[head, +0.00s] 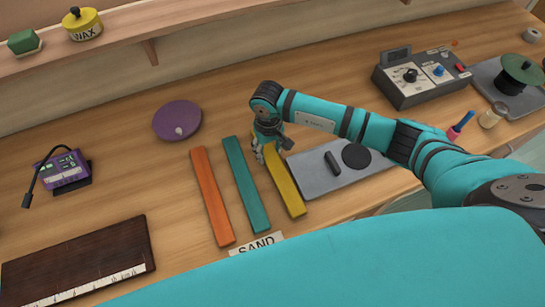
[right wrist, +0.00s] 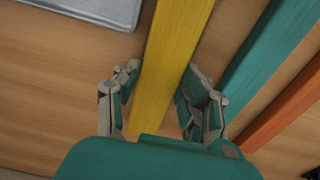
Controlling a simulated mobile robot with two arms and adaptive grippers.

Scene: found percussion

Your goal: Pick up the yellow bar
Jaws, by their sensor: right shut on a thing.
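The yellow bar (head: 287,190) lies on the wooden workbench, the rightmost of three parallel bars. My right gripper (head: 266,152) is at its far end, coming down from above. In the right wrist view, the fingers of my right gripper (right wrist: 160,77) are on both sides of the yellow bar (right wrist: 172,55), shut on it. The gripper hides part of the bar's far end in the head view. I cannot tell any gap between bar and bench. My left gripper is not in view.
A teal bar (head: 246,185) and an orange bar (head: 211,197) lie to the left. A grey tray (head: 312,182) with dark pieces is close on the right. A SAND label (head: 257,244) lies near the front. A purple disc (head: 177,120) sits further back.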

